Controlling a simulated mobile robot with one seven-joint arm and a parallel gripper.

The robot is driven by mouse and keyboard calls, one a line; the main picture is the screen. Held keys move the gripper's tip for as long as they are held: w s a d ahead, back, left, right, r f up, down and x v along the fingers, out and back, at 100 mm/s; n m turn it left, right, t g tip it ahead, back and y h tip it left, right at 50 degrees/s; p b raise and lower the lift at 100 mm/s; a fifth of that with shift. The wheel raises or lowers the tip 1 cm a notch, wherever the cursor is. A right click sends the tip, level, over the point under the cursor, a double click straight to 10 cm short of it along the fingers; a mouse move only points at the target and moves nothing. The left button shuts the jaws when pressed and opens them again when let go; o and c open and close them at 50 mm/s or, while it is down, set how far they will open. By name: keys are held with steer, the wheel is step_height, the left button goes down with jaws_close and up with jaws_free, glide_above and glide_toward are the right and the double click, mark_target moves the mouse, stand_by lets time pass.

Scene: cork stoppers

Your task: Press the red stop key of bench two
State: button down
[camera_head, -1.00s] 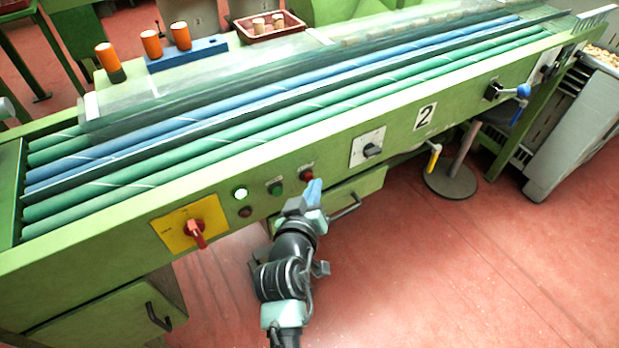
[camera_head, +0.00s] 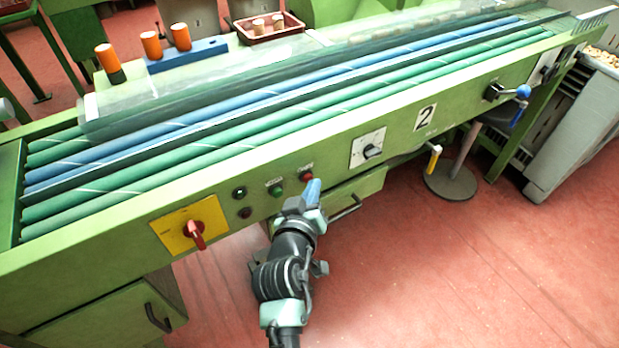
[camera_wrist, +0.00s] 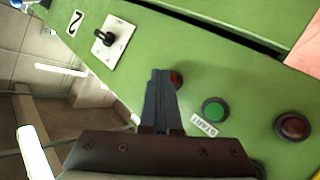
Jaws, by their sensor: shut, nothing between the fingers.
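The red stop key (camera_head: 306,176) is on the green front panel of the bench, whose plate (camera_head: 425,117) reads 2. The green start key (camera_head: 275,189) is to its left. In the wrist view the red key (camera_wrist: 177,80) shows partly behind my fingers, and the green key (camera_wrist: 214,110) sits beside a START label. My gripper (camera_head: 314,184) is shut and empty, its blue fingertips at the red key. The fingertips (camera_wrist: 160,74) hide part of the key, so I cannot tell whether they touch it. An indicator lamp (camera_head: 240,192) left of the green key is dark.
A yellow plate with a red rotary switch (camera_head: 195,232) is at the left of the panel. A black knob (camera_head: 372,151) on a pale plate is to the right. A drawer handle (camera_head: 345,208) is below. Open red floor lies in front.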

steer(key=shift+s+d+p, duration=0.35)
steer(key=shift+s+d, duration=0.05)
steer(key=shift+s, duration=0.15)
steer(key=s+d+p, duration=0.1)
steer(key=s, duration=0.1)
steer(key=s+d+p, duration=0.2)
stand_by(0.4)
stand_by(0.6)
